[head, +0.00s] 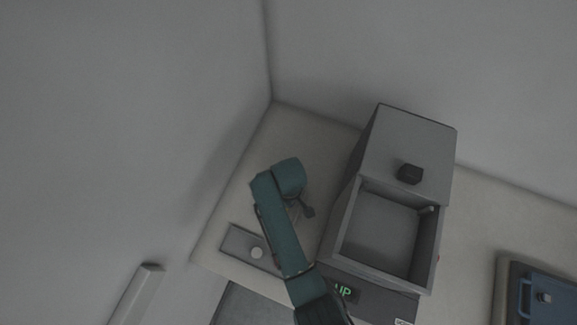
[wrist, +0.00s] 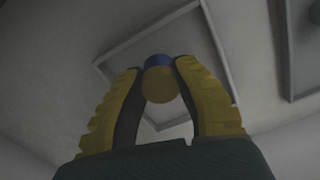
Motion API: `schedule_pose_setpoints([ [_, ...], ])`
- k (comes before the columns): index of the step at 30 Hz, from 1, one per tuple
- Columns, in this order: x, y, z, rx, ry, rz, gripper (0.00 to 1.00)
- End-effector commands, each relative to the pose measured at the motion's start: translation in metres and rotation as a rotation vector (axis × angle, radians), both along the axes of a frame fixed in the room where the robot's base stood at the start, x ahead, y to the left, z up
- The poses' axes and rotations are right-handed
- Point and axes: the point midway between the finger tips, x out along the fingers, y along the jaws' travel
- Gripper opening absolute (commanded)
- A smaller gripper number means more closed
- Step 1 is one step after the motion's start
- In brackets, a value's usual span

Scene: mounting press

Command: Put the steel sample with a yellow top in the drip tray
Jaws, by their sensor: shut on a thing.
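My gripper (wrist: 157,74) has its two yellow fingers closed on a short round sample (wrist: 160,87) in the wrist view. The sample shows a dull yellow face toward the camera and a blue band at its far edge. Behind it lies a shallow, thin-rimmed grey rectangular frame (wrist: 218,42), which looks like a tray; I cannot tell the height above it. In the head view, a flat grey tray (head: 236,240) lies at the bench's front left with a pale round piece on it. My arm hides the tray's right end, and the held sample cannot be made out there.
The grey press (head: 412,135) stands right of my arm, with an open box-like front, a dark knob (head: 410,174) and a green "UP" display (head: 343,291). A blue case (head: 547,300) is at the far right. Another rim (wrist: 289,60) shows at the wrist view's right. Walls close the back and left.

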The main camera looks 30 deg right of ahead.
Motion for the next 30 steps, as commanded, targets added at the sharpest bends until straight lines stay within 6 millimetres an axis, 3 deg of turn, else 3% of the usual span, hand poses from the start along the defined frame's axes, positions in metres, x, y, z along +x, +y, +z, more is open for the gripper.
schedule_pose_setpoints([
  [3, 0.000, 0.000, -0.017, 0.000, 0.001, 0.000, 0.00],
  [11, 0.000, 0.000, -0.018, 0.000, 0.000, 0.000, 0.00],
  [12, 0.000, 0.000, -0.019, 0.000, 0.001, 0.000, 0.32],
  [16, 0.000, 0.000, -0.019, 0.000, 0.000, 0.000, 0.56],
  [25, 0.000, 0.000, -0.017, 0.000, 0.000, -0.001, 0.56],
  [30, 0.001, 0.000, 0.008, -0.001, -0.003, -0.001, 0.56],
])
